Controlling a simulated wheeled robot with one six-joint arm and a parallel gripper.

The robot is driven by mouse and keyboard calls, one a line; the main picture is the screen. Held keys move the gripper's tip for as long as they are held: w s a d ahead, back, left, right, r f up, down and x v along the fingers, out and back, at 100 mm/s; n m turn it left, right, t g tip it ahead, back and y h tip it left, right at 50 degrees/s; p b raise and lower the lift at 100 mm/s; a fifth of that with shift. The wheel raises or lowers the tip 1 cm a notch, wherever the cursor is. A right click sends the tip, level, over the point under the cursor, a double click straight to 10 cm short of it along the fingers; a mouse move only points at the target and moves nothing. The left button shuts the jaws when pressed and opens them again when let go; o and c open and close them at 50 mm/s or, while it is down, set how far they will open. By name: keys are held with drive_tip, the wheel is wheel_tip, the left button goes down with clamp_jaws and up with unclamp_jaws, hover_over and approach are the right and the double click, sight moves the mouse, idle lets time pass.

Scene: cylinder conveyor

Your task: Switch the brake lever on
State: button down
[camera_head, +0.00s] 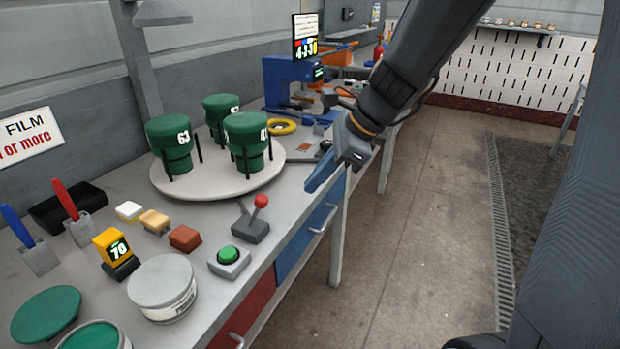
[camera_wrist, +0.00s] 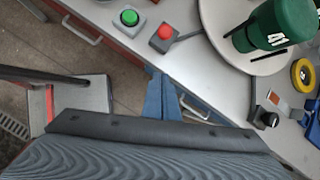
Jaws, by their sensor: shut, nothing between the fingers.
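A small grey box (camera_head: 250,231) with a lever topped by a red ball knob (camera_head: 261,201) stands near the bench's front edge, in front of the turntable. It looks like the brake lever; the ball leans slightly right in the head view. The red knob also shows in the wrist view (camera_wrist: 165,31), seen from above. My gripper (camera_head: 314,184) has blue fingers, shut and empty, pointing down by the bench's front edge, right of the lever and apart from it. In the wrist view the fingers (camera_wrist: 160,98) lie below the knob.
A round white turntable (camera_head: 215,190) carries several green canisters (camera_head: 170,140) behind the lever. A green push button (camera_head: 229,255) sits left of it in front. The floor aisle is clear.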

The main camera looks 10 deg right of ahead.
drive_tip(key=w+a+f+p, duration=0.1)
drive_tip(key=w+a+f, duration=0.1)
drive_tip(key=a+f, duration=0.3)
drive_tip(key=shift+w+a, duration=0.2)
drive_tip(key=shift+a, duration=0.95)
drive_tip(key=w+a+r+p, duration=0.2)
drive_tip(key=w+a+p, duration=0.4)
drive_tip(key=a, duration=0.3)
drive_tip(key=shift+w+a+r, duration=0.25)
drive_tip(key=shift+w+r, duration=0.15)
drive_tip(key=shift+w, duration=0.25)
drive_tip(key=shift+w+r, duration=0.1)
